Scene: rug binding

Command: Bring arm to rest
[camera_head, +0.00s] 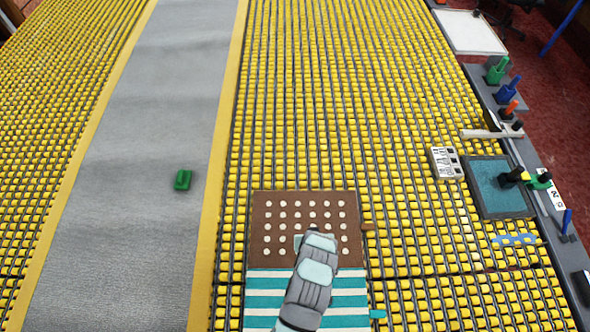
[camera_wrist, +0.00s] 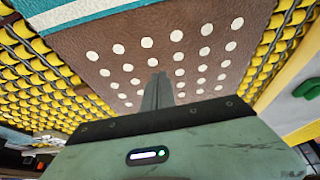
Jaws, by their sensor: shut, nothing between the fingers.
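My arm reaches up from the bottom edge of the head view, over a rug with a brown, white-dotted part (camera_head: 270,225) and a teal-and-white striped part (camera_head: 262,300). In the wrist view my gripper (camera_wrist: 158,88) is shut and empty, its fingers together above the brown dotted rug (camera_wrist: 110,60). I cannot tell its exact height above the rug. In the head view the fingers are hidden under the wrist.
Yellow rollers (camera_head: 400,120) surround the rug. A grey strip (camera_head: 150,150) at left bears a green block (camera_head: 182,180).

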